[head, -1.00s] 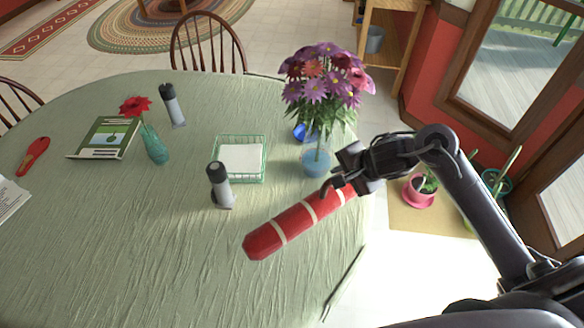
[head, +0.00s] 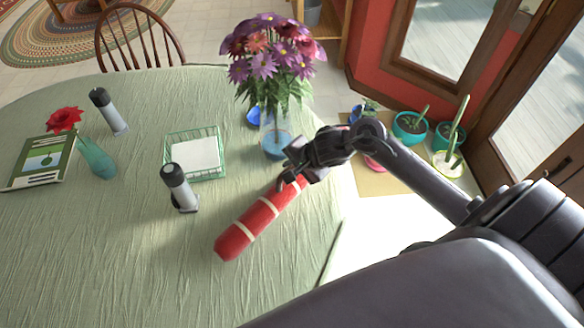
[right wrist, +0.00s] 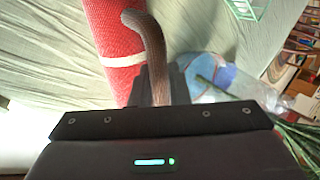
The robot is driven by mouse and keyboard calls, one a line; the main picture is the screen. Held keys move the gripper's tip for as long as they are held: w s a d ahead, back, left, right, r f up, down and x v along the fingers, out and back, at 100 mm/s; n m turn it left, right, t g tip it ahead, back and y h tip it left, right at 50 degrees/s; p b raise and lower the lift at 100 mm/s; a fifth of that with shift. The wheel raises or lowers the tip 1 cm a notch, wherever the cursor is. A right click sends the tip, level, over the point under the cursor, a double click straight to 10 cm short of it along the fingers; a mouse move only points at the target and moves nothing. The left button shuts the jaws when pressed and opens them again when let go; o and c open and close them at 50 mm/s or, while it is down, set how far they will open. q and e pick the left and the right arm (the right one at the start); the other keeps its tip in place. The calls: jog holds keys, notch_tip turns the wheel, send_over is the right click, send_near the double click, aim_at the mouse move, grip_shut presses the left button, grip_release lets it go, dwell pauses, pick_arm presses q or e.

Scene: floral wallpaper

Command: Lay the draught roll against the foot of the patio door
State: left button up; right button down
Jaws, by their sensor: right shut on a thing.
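The draught roll (head: 245,228) is a red cylinder with pale bands. It slants over the right part of the green-clothed table in the head view; I cannot tell whether it touches the cloth. My right gripper (head: 291,178) is shut on its upper right end. The right wrist view shows the red roll (right wrist: 115,40) beside a curved brown piece in front of the gripper. The wood-framed glass patio door (head: 535,95) stands at the far right, its foot partly hidden by my arm. My left gripper is out of view.
A glass vase of purple flowers (head: 275,135) stands close behind the gripper. A grey-black cylinder (head: 178,188) and a green wire basket (head: 222,155) are left of it. Potted plants, including a teal pot (head: 410,127), stand on a floor mat (head: 385,183) near the door.

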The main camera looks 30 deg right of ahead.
jog(key=c, duration=1.8)
grip_release()
jog(key=shift+f, duration=0.15)
jog(key=o, duration=0.4)
